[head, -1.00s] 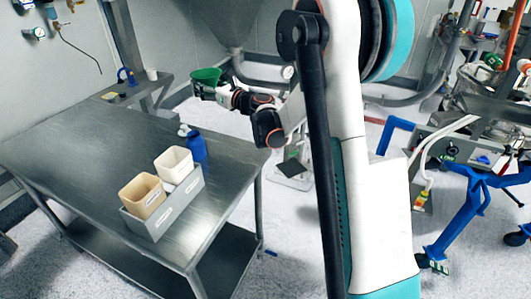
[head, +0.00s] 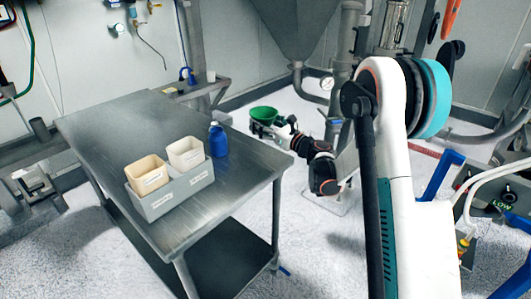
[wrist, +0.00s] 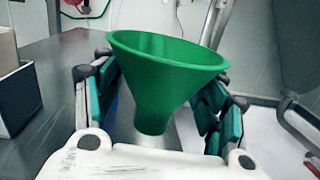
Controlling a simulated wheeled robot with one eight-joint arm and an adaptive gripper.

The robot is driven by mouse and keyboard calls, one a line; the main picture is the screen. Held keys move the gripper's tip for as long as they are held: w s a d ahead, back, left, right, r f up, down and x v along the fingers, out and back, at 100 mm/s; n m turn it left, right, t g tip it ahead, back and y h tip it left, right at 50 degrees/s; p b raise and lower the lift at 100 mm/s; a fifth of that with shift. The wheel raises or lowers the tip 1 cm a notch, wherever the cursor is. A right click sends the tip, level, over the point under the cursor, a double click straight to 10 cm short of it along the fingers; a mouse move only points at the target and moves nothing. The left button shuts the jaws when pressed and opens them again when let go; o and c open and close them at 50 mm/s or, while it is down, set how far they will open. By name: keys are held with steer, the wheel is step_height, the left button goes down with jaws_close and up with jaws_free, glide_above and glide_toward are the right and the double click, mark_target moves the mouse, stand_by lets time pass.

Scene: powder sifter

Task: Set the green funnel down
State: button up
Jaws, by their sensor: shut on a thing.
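The green funnel (head: 264,114) is held by my gripper (head: 262,125) near the far right corner of the steel table (head: 115,135). In the wrist view the funnel (wrist: 165,70) stands wide end up, slightly tilted, between the two teal-padded fingers of my gripper (wrist: 165,110), which are shut on it. The fingers sit on either side of its narrowing body. In the head view I cannot tell whether the funnel is over the table or just beyond its edge.
A grey caddy (head: 172,203) with a tan bin (head: 147,174) and a white bin (head: 186,153) stands on the table, with a blue bottle (head: 218,141) beside it. The table's far left surface is bare. A hopper (head: 305,25) hangs behind.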

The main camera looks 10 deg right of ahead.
step_height(320, 180, down, 10)
steer(key=b, duration=0.3)
steer(key=shift+f, duration=0.2)
steer(key=shift+f, duration=0.15)
steer(key=o, duration=1)
steer(key=shift+r, duration=0.2)
steer(key=p+v, duration=0.3)
steer(key=v, duration=0.9)
